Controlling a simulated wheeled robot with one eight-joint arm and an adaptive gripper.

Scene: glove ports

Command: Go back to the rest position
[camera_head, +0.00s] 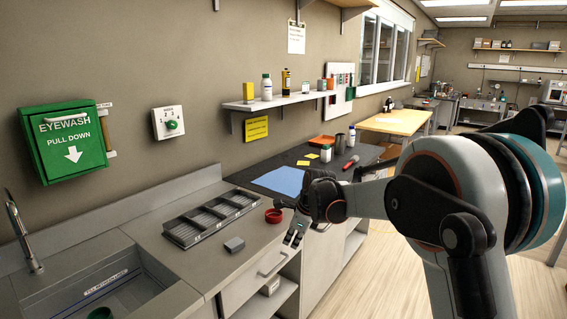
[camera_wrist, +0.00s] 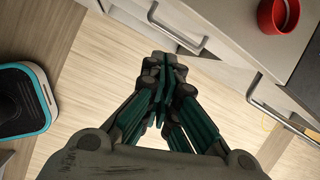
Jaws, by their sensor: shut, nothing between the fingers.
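My gripper (camera_head: 294,237) hangs at the front edge of the counter (camera_head: 215,258) in the head view, beside the drawer fronts. In the wrist view my gripper (camera_wrist: 165,85) points down over the wooden floor (camera_wrist: 100,75), with its fingers together and nothing between them. My arm reaches in from the right of the head view.
A grey divided tray (camera_head: 211,217), a small grey block (camera_head: 234,244) and a blue sheet (camera_head: 279,181) lie on the counter. A sink (camera_head: 110,290) is at the left. Drawer handles (camera_wrist: 178,28) stick out near the gripper. The floor (camera_head: 385,270) right of the counter is clear.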

